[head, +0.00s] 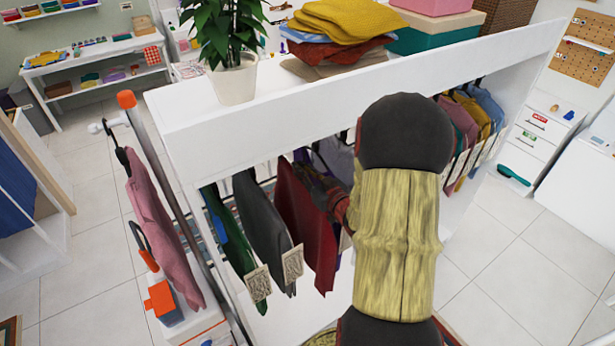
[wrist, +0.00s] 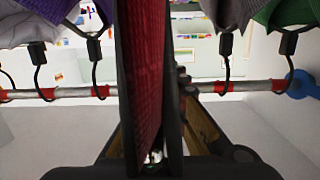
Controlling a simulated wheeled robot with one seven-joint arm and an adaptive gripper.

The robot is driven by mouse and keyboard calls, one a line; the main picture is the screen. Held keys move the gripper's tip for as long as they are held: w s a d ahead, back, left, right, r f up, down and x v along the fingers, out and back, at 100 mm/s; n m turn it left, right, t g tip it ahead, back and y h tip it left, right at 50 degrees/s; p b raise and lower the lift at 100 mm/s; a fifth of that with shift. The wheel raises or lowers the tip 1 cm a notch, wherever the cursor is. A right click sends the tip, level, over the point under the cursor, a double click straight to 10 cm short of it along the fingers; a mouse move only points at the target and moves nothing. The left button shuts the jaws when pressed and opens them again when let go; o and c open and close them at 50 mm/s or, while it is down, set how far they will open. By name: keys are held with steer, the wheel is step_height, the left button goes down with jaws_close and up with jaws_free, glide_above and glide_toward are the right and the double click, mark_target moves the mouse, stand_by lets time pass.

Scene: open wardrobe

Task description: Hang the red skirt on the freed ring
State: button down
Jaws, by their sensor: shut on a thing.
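The red skirt (head: 303,212) hangs inside the wardrobe between a dark grey garment (head: 262,215) and purple-grey clothes. My gripper (head: 338,205) is at its right side, partly hidden by my arm. In the wrist view, which looks inverted, the red skirt (wrist: 148,75) stands edge-on between the fingers of my gripper (wrist: 150,150), which is shut on it. A grey rail (wrist: 65,93) with red bands (wrist: 103,91) crosses behind. Black hanger hooks sit at several bands. The skirt and fingers hide the middle of the rail, so I cannot tell which ring is free or whether the skirt's hook touches one.
A green garment (head: 222,235) hangs left of the grey one. More clothes (head: 468,125) hang at the right. The white wardrobe top (head: 300,90) lies above the rail. A pink garment (head: 160,225) hangs outside at the left. In the wrist view, a blue piece (wrist: 300,84) marks the rail's right end.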

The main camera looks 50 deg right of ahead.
mark_target(288, 162)
steer(key=shift+r+x, duration=0.2)
steer(key=shift+x, duration=0.85)
steer(key=shift+w+b, duration=0.15)
steer(key=shift+b, duration=0.15)
steer(key=shift+r+b+x, duration=0.2)
steer(key=shift+b+x, duration=0.4)
steer(key=shift+x, duration=1.15)
steer(key=shift+r+b+x, duration=0.2)
steer(key=shift+b+x, duration=0.4)
steer(key=shift+x, duration=1.15)
steer(key=shift+w, duration=0.1)
steer(key=shift+f, duration=0.2)
steer(key=shift+f+b, duration=1.3)
steer(key=shift+f+b, duration=0.5)
steer(key=c, duration=1.8)
jaws_free()
steer(key=shift+o, duration=0.6)
